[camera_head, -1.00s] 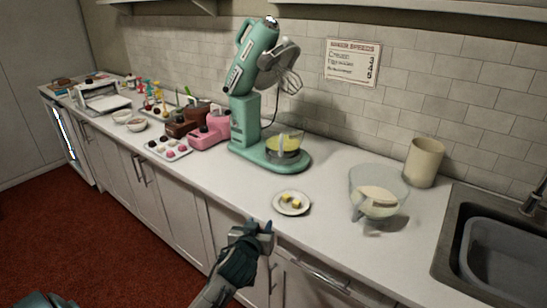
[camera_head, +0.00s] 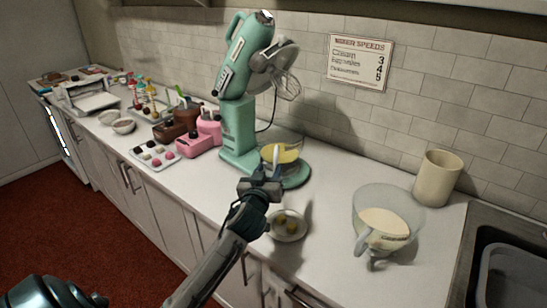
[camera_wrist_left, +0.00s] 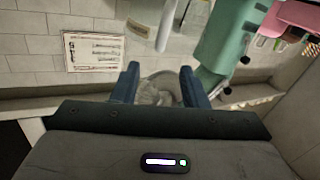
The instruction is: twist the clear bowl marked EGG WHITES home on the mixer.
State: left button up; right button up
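The teal mixer (camera_head: 237,130) stands on the counter with its head tilted up and its whisk (camera_head: 288,85) hanging high. A clear bowl (camera_head: 290,142) with yellow contents sits on the mixer's base. A second clear bowl (camera_head: 388,205), handled and with pale contents, stands on the counter to the right. I cannot read EGG WHITES on either. My left gripper (camera_head: 262,186) is in front of the mixer base, just short of the seated bowl, and covers its near side. In the left wrist view the gripper's fingers (camera_wrist_left: 158,75) are apart, with a blurred rounded shape beyond them.
A beige canister (camera_head: 437,178) and the sink (camera_head: 500,265) are at the right. Pink (camera_head: 198,142) and brown boxes stand left of the mixer. Counter between mixer and right bowl is clear.

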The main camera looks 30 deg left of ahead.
aim_at(275, 155)
pick_arm(q)
jog(key=p+x, duration=0.1)
jog(key=x, duration=0.4)
jog(key=shift+r, duration=0.2)
jog(key=p+x, duration=0.1)
jog(key=x, duration=0.2)
jog(key=shift+w+f, duration=0.1)
jog(key=shift+f, duration=0.1)
jog(key=shift+a+f, duration=0.1)
jog(key=shift+c, duration=0.9)
grip_shut()
pick_arm(e)
jog(key=r, duration=0.1)
jog(key=s+r, duration=0.1)
jog(key=shift+a+r, duration=0.1)
jog(key=shift+r, duration=0.25)
